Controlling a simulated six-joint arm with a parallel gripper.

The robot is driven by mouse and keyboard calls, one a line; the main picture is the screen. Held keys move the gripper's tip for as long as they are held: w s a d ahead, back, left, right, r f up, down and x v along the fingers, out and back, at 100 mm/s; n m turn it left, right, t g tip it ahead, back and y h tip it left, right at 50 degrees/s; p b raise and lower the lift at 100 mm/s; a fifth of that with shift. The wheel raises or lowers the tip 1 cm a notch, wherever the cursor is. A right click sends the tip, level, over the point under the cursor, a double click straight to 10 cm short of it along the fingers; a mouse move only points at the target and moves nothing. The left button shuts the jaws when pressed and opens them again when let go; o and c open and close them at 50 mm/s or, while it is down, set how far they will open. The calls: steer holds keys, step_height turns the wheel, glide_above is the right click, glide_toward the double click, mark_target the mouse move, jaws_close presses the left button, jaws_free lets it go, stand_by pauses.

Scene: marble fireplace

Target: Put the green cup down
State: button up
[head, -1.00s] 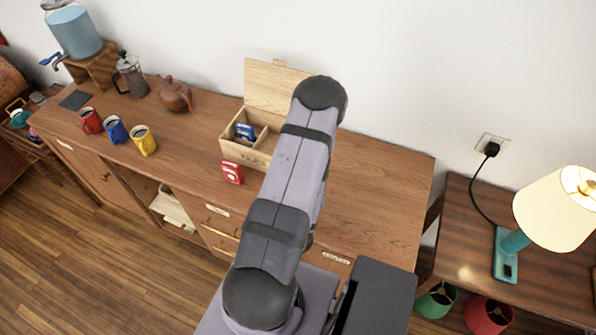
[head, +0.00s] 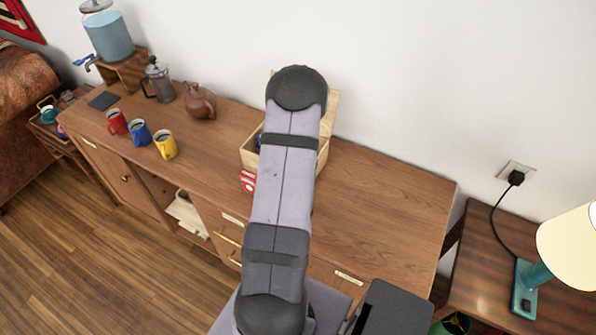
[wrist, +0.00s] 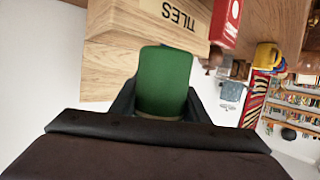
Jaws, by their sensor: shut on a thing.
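The green cup (wrist: 166,75) shows in the middle of the wrist view. My gripper (wrist: 160,98) is shut on it, with one dark finger on each side. In the head view my own arm hides the gripper and this cup. In the head view the sideboard (head: 385,200) is clear to the right of my arm.
Red (head: 116,122), blue (head: 139,132) and yellow (head: 165,145) mugs stand on the sideboard's left. A brown teapot (head: 200,101) and a French press (head: 160,80) are behind them. A red box (head: 248,181) is beside my arm. A lamp (head: 570,245) stands at right.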

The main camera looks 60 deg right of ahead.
steer(key=w+d+r+b, duration=0.2)
steer(key=w+d+r, duration=0.1)
steer(key=w+r, duration=0.45)
steer(key=s+d+r+m+g+h, duration=0.1)
steer(key=d+r+m+g, duration=0.15)
steer(key=d, duration=0.35)
steer(key=s+d+r+m+g+h, duration=0.1)
steer(key=d+r+m+g+h, duration=0.15)
steer(key=d, duration=0.25)
steer(key=s+d+f+m+g+p, duration=0.1)
steer(key=s+f+g, duration=0.3)
steer(key=f, duration=1.4)
steer(key=shift+s+d+m+p, duration=0.2)
steer(key=shift+s+m+p, duration=0.1)
steer(key=shift+m+p, duration=0.45)
steer(key=shift+f+y, duration=0.15)
steer(key=shift+y, duration=0.1)
steer(key=shift+f+b, duration=0.35)
steer(key=shift+b, duration=0.2)
